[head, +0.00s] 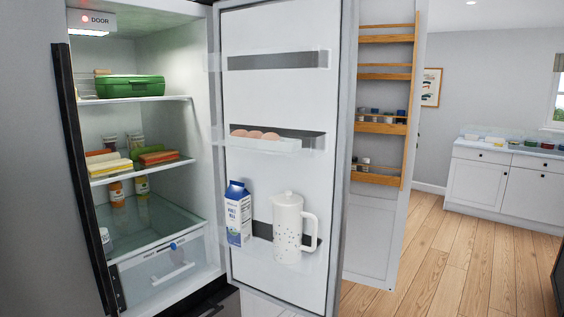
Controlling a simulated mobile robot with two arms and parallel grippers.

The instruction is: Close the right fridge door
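The right fridge door (265,190) stands wide open, its white inner side facing me. Its shelves hold eggs (255,134), a blue and white milk carton (238,214) and a white speckled pitcher (288,228). The open fridge interior (125,55) is to its left, with a green box (130,87) on the upper shelf and food packs and jars below. Neither of my grippers is in view.
The other fridge door (35,160), grey with a dark handle, fills the left edge. Behind the open door is a white door with a wooden rack (383,128) holding small jars. Wooden floor (470,265) is clear at right, before a white cabinet (500,185).

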